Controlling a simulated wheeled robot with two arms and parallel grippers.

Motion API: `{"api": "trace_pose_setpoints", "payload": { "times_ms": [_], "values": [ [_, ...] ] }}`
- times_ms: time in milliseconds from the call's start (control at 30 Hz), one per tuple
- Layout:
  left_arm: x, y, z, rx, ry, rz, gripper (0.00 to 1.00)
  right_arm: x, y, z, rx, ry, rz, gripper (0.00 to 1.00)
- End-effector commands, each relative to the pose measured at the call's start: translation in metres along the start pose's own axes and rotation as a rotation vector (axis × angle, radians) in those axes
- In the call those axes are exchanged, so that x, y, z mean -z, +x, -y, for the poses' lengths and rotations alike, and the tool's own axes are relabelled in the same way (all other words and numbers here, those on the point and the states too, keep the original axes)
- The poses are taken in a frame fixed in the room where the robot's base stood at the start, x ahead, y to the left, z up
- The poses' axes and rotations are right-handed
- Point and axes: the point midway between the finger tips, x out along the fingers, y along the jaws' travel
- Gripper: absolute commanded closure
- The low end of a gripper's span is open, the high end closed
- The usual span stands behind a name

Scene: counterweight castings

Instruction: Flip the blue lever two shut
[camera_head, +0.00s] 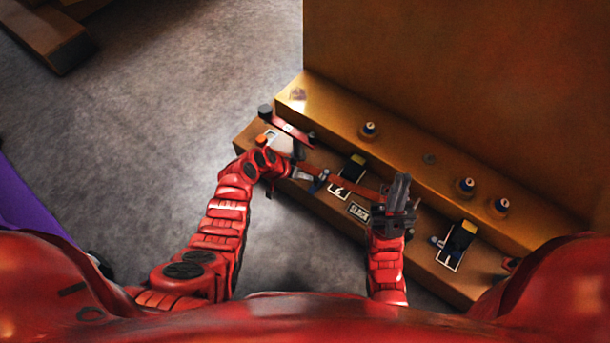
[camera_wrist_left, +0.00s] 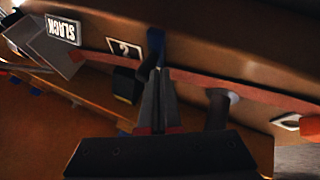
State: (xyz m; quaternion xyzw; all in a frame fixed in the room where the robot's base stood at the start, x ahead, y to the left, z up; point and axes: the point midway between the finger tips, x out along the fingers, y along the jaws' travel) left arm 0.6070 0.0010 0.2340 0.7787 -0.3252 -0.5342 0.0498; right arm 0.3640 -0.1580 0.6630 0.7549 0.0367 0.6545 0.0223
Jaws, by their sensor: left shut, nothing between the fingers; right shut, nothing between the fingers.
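The blue lever (camera_wrist_left: 156,46) stands just beyond my left gripper's fingertips in the left wrist view. It is beside a label reading 2 (camera_wrist_left: 125,48). In the head view a small blue part (camera_head: 317,186) shows at the left fingertips, mostly hidden by them. My left gripper (camera_head: 309,177) is shut and empty, over the front of the console; in the wrist view its fingers (camera_wrist_left: 160,78) overlap the lever's lower end. I cannot tell whether they touch. My right gripper (camera_head: 401,184) is shut and empty, over the console to the right of the SLACK label (camera_head: 358,211).
The brown console (camera_head: 420,205) carries a long red bar (camera_head: 345,183), a black-and-yellow part (camera_head: 353,166) and another (camera_head: 462,236) to the right. Several round knobs (camera_head: 369,130) sit on its upper ledge. A tall brown panel (camera_head: 450,70) rises behind. Grey floor (camera_head: 170,110) is open at left.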

Motion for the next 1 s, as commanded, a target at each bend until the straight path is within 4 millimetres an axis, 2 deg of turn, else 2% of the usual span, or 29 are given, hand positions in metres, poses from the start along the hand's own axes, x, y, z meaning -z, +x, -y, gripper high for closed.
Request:
{"api": "trace_pose_setpoints", "payload": {
  "times_ms": [100,467,800,1000],
  "values": [
    [-0.001,-0.002,-0.004,0.011,-0.023,-0.010,1.00,0.000,0.009,-0.001,-0.007,0.003,0.005,1.00],
    [-0.003,-0.002,-0.009,0.040,-0.080,-0.039,1.00,0.000,0.024,-0.002,-0.024,0.007,0.017,1.00],
    [-0.011,0.000,-0.030,0.134,-0.262,-0.133,1.00,0.006,0.073,-0.005,-0.032,0.010,0.024,1.00],
    [-0.013,0.007,-0.035,0.181,-0.345,-0.180,1.00,0.008,0.087,-0.007,-0.032,0.010,0.024,1.00]
  ]
}}
